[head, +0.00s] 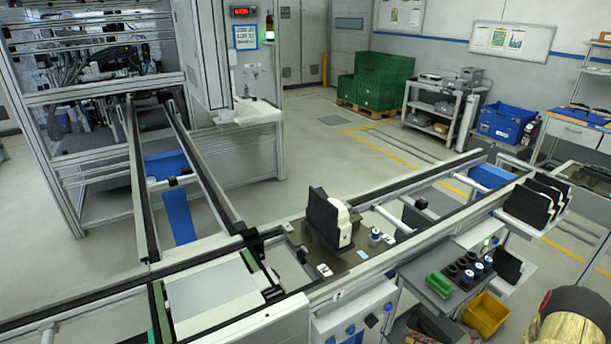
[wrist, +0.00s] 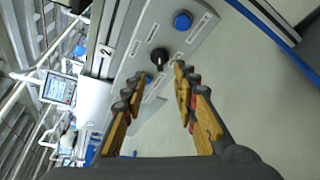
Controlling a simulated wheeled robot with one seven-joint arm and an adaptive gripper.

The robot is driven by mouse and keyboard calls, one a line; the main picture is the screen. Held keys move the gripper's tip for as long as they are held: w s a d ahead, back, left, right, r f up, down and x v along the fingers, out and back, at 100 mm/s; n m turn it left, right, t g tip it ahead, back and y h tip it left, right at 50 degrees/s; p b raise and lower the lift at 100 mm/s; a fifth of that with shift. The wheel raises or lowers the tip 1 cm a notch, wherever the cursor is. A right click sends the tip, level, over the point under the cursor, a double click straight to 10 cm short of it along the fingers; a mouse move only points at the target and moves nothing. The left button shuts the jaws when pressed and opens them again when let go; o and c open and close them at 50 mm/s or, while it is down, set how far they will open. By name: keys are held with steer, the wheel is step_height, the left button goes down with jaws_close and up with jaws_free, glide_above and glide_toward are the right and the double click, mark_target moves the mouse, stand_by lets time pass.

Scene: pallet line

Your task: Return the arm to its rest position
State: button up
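My gripper (wrist: 160,72) shows in the wrist view with its two yellow-padded fingers spread apart and nothing between them. Beyond the fingertips is a grey control panel (wrist: 150,50) with a black knob (wrist: 159,56) and a blue button (wrist: 182,20). The fingertips appear close to the panel, but I cannot tell the exact gap. I cannot make out the gripper clearly in the head view.
The conveyor line (head: 420,232) crosses the head view, carrying a black-and-white part (head: 328,218) on a fixture. Open floor (head: 310,145) lies behind the line.

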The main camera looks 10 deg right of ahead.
steer(key=s+a+f+n+g+y, duration=0.1)
steer(key=s+a+f+n+g, duration=0.2)
steer(key=s+a+n+g, duration=0.25)
steer(key=s+a+r+n+g, duration=0.4)
steer(key=s+r+n, duration=0.2)
steer(key=n, duration=0.5)
steer(key=s+a+r+n+t+h, duration=0.1)
steer(key=s+a+r+n+h, duration=0.1)
steer(key=a+r+n, duration=0.3)
steer(key=s+a+r+n+t+h, duration=0.1)
steer(key=s+a+r+n+h, duration=0.2)
steer(key=r+n, duration=0.8)
steer(key=s+a+r+n+t+h, duration=0.1)
steer(key=s+a+r+n+h, duration=0.2)
steer(key=r, duration=1.5)
steer(key=a+n+h, duration=0.3)
steer(key=a+n, duration=0.2)
steer(key=shift+a+r, duration=0.15)
steer(key=shift+r, duration=0.1)
